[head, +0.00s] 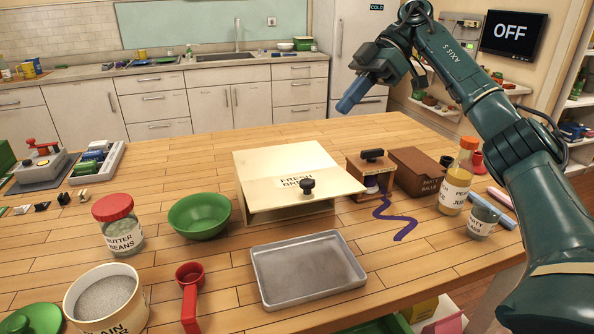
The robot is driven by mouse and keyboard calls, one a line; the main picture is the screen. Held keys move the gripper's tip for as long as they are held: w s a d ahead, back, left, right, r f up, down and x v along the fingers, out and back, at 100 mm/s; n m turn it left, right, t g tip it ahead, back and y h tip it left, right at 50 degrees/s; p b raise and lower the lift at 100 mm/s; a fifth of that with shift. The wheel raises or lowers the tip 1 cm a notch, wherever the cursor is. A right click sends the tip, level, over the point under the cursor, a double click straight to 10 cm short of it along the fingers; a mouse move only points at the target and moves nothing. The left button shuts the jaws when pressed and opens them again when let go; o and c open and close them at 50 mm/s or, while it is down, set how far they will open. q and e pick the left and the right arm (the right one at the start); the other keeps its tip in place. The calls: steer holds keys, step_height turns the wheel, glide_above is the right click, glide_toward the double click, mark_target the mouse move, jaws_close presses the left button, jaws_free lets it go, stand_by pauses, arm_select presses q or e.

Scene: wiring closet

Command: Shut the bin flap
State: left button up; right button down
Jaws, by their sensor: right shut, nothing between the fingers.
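The cream bread bin (243,203) stands on the middle of the wooden table, marked "FRESH BR…". Its flap (325,197), with a black knob (307,186), is raised and juts out at the front, roughly level with the top. A dark gap shows beneath it, so the bin is open; its inside is mostly hidden. My right gripper (346,104) is shut and empty, held in the air above and behind the bin, to its right, clear of the flap. My left gripper is not in view.
A metal tray (262,288) lies just in front of the bin. A green bowl (199,216) and a jar (119,231) stand left. A small wooden box (356,184) with a purple strip (402,219), a brown box (418,172) and a juice bottle (455,187) stand right.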

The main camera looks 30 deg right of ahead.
steer(key=b, duration=0.1)
glide_above(302, 182)
steer(key=d, duration=0.3)
steer(key=f, duration=0.7)
steer(key=shift+w+f, duration=0.15)
steer(key=shift+w, duration=0.05)
steer(key=shift+s+f+b, duration=0.2)
steer(key=shift+f+b, duration=0.1)
steer(key=shift+f, duration=0.9)
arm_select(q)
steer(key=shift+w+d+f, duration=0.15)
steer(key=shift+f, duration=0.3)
arm_select(e)
steer(key=shift+f, duration=0.6)
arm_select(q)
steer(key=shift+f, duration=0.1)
arm_select(e)
steer(key=shift+s+f, duration=0.1)
